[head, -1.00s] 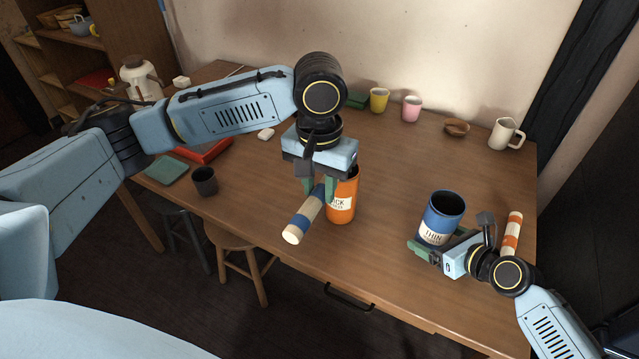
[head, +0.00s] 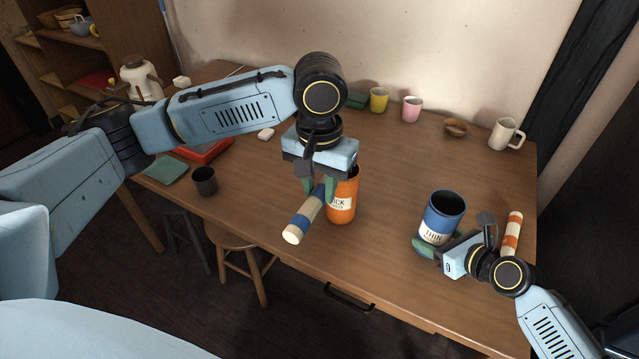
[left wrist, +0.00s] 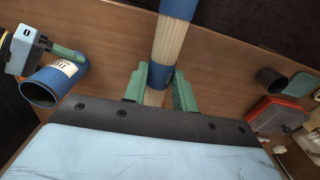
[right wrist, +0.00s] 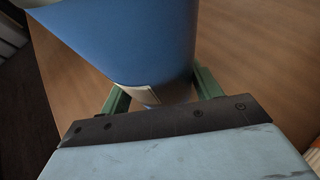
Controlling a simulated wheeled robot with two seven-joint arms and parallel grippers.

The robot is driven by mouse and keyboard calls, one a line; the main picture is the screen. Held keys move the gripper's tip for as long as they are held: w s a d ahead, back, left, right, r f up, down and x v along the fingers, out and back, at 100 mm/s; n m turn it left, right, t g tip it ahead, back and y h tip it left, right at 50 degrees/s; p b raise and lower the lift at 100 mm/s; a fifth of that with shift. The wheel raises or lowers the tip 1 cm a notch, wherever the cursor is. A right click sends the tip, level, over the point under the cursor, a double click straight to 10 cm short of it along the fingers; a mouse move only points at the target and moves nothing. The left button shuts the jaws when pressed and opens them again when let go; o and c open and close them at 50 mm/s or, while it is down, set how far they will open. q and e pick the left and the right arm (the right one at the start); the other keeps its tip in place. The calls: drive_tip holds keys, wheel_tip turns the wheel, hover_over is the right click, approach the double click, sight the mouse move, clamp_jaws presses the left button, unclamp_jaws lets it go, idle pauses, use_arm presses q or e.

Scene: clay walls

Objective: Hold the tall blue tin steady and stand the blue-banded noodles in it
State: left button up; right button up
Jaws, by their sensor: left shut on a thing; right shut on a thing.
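The tall blue tin (head: 443,213) stands upright on the table at the right, with a pale label on its front. My right gripper (head: 428,247) is shut around its lower part, and the tin fills the right wrist view (right wrist: 140,45) between the green fingers. The blue-banded noodles (head: 303,222) are a pale bundle with blue bands. My left gripper (head: 319,190) is shut on the bundle and holds it tilted, left of the blue tin. In the left wrist view the bundle (left wrist: 168,45) passes between the fingers (left wrist: 158,92).
An orange tin (head: 343,200) stands just behind the held bundle. An orange-banded bundle (head: 512,233) is right of the blue tin, near my right wrist. A dark cup (head: 205,181) stands at the left. Cups and a bowl (head: 457,128) line the back. The table between the tins is clear.

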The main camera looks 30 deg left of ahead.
use_arm(q)
drive_tip(key=w+d+m+t, duration=0.1)
drive_tip(key=w+d+t, duration=0.4)
drive_tip(key=w, duration=0.4)
wheel_tip(320, 180, up, 12)
drive_tip(key=m+t+h, duration=0.5)
drive_tip(key=m+h, duration=0.5)
drive_tip(key=h, duration=0.4)
hover_over(439, 196)
drive_tip(key=s+a, duration=0.1)
drive_tip(key=s, duration=0.2)
drive_tip(key=h, duration=0.1)
drive_tip(key=shift+m+g, duration=0.4)
drive_tip(key=shift+s+d+f, duration=0.15)
drive_tip(key=shift+f, duration=2.5)
drive_tip(key=shift+s+d+f, duration=0.1)
drive_tip(key=shift+f, duration=2.5)
drive_tip(key=shift+s+d+f, duration=0.15)
drive_tip(key=shift+f, duration=2.5)
